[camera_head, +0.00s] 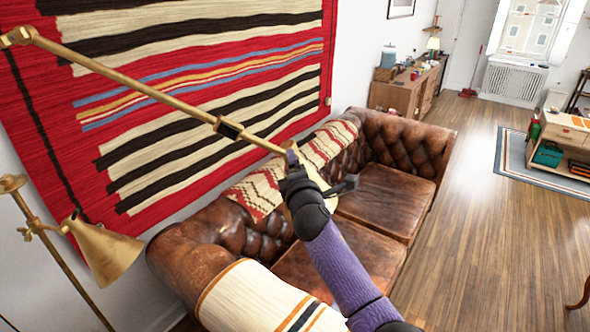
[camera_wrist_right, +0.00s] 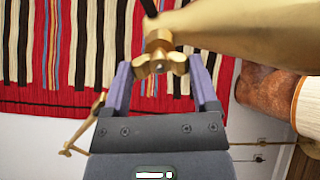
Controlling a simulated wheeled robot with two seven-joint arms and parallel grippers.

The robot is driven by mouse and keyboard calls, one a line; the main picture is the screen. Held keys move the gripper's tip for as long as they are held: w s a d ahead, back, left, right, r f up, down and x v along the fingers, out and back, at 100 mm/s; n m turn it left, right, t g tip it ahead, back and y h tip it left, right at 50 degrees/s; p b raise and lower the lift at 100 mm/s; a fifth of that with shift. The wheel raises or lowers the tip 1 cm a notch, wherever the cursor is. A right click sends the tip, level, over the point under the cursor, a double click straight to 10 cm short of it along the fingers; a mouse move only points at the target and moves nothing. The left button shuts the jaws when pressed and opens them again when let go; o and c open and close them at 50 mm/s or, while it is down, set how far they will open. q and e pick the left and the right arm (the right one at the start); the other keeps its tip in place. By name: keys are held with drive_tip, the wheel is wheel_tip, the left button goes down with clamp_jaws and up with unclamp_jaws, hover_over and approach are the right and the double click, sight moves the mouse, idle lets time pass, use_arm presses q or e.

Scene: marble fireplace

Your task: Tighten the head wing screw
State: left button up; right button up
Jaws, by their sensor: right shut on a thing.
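The brass head wing screw (camera_wrist_right: 160,63) sits between the two purple fingers of my right gripper (camera_wrist_right: 161,74) in the right wrist view. The gripper is shut on it, with a finger at each side of its wings. The brass lamp head (camera_wrist_right: 240,33) spreads from the screw to the upper right. In the head view the long brass lamp arm (camera_head: 130,83) slants down from the upper left to my right gripper (camera_head: 291,160), which hides the screw and much of the lamp head. My left gripper is in neither view.
A second brass lamp shade (camera_head: 106,251) hangs at lower left. A brown leather sofa (camera_head: 378,200) stands below my right arm. A striped red rug (camera_head: 200,95) covers the wall behind the lamp arm. The wooden floor (camera_head: 465,235) is open at right.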

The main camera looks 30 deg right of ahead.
drive_tip(key=shift+m, duration=1.5)
drive_tip(key=o, duration=1.1)
drive_tip(key=v, duration=1)
